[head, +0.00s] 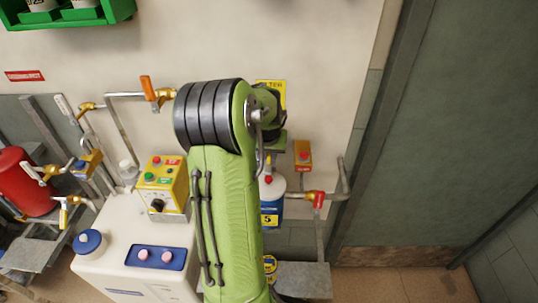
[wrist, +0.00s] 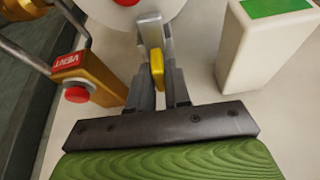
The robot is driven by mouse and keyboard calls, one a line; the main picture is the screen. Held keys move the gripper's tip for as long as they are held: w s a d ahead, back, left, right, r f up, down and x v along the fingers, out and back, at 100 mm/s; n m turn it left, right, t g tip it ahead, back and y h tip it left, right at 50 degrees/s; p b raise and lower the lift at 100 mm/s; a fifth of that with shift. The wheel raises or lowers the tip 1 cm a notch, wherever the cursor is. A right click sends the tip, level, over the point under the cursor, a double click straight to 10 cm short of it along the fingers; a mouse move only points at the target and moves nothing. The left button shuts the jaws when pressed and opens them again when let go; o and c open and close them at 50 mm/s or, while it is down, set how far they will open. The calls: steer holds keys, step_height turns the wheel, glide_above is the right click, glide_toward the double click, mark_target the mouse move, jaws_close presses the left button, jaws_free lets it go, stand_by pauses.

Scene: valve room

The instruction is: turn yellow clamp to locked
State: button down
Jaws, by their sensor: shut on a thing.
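The yellow clamp (wrist: 157,68) shows in the wrist view as a small yellow grip beside a grey metal piece (wrist: 150,30). My gripper (wrist: 158,78) is shut on the yellow part, with one dark finger on each side of it. The fingers hide part of the clamp, so I cannot tell its exact angle or whether it is locked. In the head view my green arm covers the clamp and my gripper.
In the wrist view, an orange-brown box with a red button (wrist: 76,92) stands left, and a white box with a green top (wrist: 265,40) stands right. In the head view, a red-handled valve (head: 318,198) and pipe are right of my arm; a yellow control box (head: 165,185) is left.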

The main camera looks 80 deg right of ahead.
steer(key=shift+n+t, duration=0.3)
steer(key=shift+n, duration=0.3)
steer(key=c, duration=1.2)
jaws_free()
steer(key=shift+o, duration=0.2)
steer(key=p+v, duration=0.3)
steer(key=v, duration=1.2)
steer(key=shift+r, duration=0.4)
steer(key=shift+w+a, duration=0.1)
steer(key=shift+a, duration=0.05)
